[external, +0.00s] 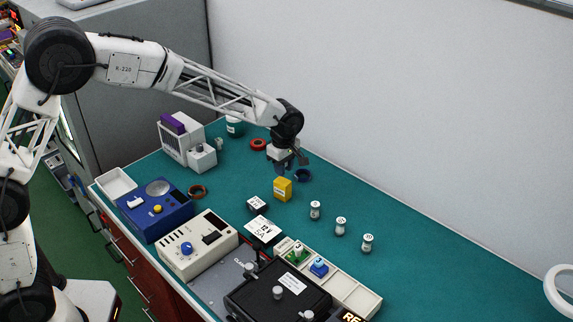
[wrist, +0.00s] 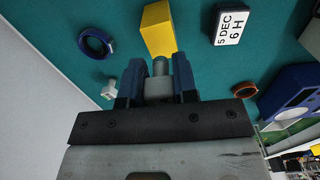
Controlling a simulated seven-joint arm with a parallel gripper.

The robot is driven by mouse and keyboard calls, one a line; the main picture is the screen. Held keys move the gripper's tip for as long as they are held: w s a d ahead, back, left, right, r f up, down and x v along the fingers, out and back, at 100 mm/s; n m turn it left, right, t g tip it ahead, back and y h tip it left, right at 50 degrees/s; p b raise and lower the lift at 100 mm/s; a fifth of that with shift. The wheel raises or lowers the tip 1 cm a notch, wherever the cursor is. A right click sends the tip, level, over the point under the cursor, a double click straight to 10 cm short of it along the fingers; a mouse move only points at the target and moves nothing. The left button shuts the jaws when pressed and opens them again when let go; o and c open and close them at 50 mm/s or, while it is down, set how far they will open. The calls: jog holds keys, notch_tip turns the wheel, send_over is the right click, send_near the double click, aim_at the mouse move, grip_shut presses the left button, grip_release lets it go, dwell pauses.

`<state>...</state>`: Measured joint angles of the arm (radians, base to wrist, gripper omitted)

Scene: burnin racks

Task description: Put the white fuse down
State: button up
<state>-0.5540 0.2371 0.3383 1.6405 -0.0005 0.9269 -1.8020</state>
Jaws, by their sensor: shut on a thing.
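My gripper (wrist: 158,80) is shut on the white fuse (wrist: 160,66), a small pale cylinder that shows between the two dark fingers in the wrist view. In the external view my gripper (external: 291,165) is over the far part of the green bench, close to the yellow block (external: 282,189) and the dark blue ring (external: 303,176). The fuse is too small and too hidden by the fingers to make out there. I cannot tell whether it touches the bench.
A black-and-white labelled block (external: 256,204) and three white jars (external: 341,227) stand nearer. A compartment tray (external: 357,296) holds green and blue pieces. A black box (external: 278,296), a cream device (external: 199,245) and a blue device (external: 160,212) line the front.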

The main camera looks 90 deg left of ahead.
jog(key=shift+f, duration=1.5)
jog(key=shift+f, duration=0.15)
jog(key=o, duration=0.9)
notch_tip(320, 180, up, 11)
jog(key=shift+r, duration=0.65)
